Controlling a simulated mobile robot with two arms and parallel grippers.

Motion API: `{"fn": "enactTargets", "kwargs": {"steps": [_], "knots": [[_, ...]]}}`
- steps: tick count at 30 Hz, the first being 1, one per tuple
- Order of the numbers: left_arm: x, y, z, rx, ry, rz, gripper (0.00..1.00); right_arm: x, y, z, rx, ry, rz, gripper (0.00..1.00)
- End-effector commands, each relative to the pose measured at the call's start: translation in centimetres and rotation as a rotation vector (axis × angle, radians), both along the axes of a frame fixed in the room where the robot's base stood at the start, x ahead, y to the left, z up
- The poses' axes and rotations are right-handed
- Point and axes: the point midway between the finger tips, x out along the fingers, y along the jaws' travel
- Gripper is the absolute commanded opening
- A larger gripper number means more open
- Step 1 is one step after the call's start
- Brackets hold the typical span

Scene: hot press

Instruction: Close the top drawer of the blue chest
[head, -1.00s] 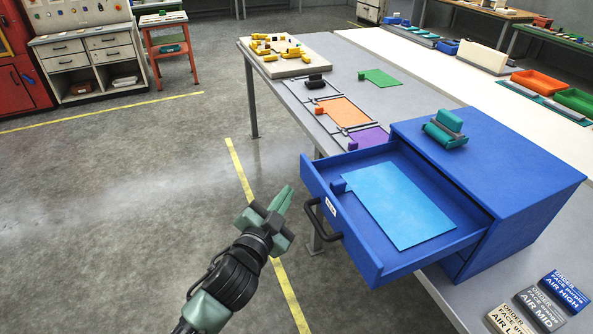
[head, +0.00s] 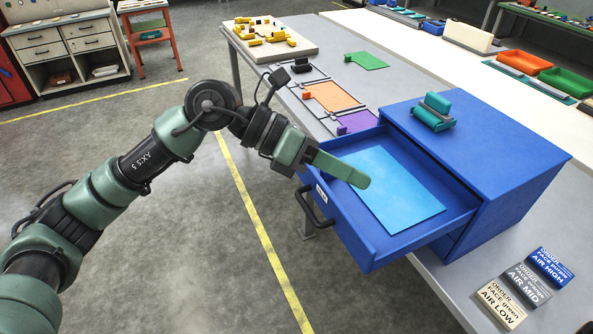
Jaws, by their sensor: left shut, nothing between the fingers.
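The blue chest (head: 500,160) stands on the grey table with its top drawer (head: 352,226) pulled well out toward the left. A light blue sheet (head: 405,200) lies in the drawer. A dark curved handle (head: 312,208) is on the drawer front. My left gripper (head: 364,182) is shut and empty. It shows over the drawer front and the near part of the sheet, and hides part of the drawer's left edge. I cannot tell its height or whether it touches anything. My right gripper is not in view.
A teal object (head: 434,112) sits on top of the chest. Several label blocks (head: 525,284) lie at the lower right. Purple (head: 357,122), orange (head: 331,98) and green (head: 367,61) sheets lie on the table behind. The floor left of the drawer is clear.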

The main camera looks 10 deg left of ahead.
Motion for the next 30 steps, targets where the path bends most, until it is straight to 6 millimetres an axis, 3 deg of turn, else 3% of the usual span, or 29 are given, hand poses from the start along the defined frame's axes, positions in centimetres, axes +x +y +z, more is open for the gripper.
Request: {"fn": "enactTargets", "kwargs": {"steps": [3,6,10,13,17,27,30], "knots": [[3.0,6.9,-1.9,0.381,-0.117,0.039,0.00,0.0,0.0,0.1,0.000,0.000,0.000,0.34],[4.7,12.1,-2.1,0.606,-0.152,0.089,0.00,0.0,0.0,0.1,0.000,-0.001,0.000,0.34],[5.6,16.0,-1.7,0.760,-0.161,0.137,0.00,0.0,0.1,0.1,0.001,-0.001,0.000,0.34],[5.8,16.9,-1.9,0.796,-0.161,0.147,0.00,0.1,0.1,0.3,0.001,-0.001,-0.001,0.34],[6.1,16.4,-3.2,0.797,-0.157,0.144,0.00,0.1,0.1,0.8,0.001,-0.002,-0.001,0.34],[7.5,14.2,-9.7,0.793,-0.155,0.142,0.00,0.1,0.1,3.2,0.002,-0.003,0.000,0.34],[8.2,13.1,-10.4,0.790,-0.161,0.141,0.00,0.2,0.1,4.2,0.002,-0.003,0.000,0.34]]}}
